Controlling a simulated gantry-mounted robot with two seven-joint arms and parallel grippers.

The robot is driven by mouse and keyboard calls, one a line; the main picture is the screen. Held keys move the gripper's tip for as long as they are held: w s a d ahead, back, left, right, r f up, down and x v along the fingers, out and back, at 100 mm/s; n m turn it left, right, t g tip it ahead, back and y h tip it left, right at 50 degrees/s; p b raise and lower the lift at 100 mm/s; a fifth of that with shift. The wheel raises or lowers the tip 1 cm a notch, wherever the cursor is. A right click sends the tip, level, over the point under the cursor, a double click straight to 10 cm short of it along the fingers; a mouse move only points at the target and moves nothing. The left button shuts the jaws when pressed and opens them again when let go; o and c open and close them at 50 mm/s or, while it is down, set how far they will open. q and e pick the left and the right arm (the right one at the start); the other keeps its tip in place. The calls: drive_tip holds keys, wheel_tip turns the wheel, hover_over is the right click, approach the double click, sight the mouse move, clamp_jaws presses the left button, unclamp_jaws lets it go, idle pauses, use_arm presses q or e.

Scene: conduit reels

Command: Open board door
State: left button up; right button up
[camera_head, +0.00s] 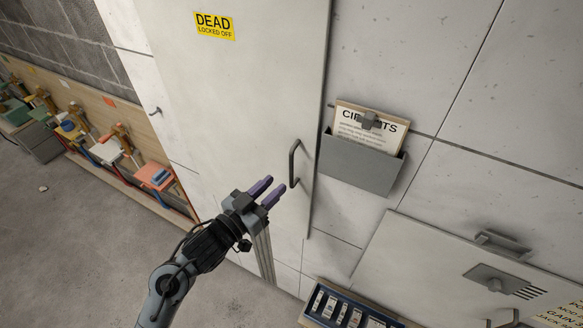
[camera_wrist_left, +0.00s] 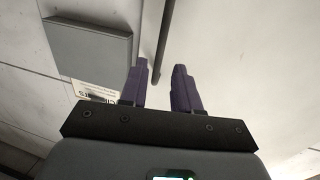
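The board door (camera_head: 240,90) is a tall pale grey panel with a yellow "DEAD LOCKED OFF" label (camera_head: 214,25). It looks shut against the wall. Its dark bar handle (camera_head: 294,163) is near the right edge. My left gripper (camera_head: 276,188) is in front of the door, just left of and below the handle, with its purple fingers apart and empty. In the left wrist view, a dark bar (camera_wrist_left: 163,40), seemingly the handle, lines up with the gap between the fingers (camera_wrist_left: 160,85); I cannot tell how far ahead it is. My right gripper is not in view.
A grey wall pocket (camera_head: 362,163) with a "CIRCUITS" sheet hangs right of the door. A pale panel (camera_head: 450,262) is at lower right, beside a tray of dark parts (camera_head: 345,312). The floor (camera_head: 90,235) is mostly clear.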

sight(290, 171)
use_arm(q)
drive_tip(key=p+x, duration=0.1)
drive_tip(key=x, duration=0.7)
clamp_jaws()
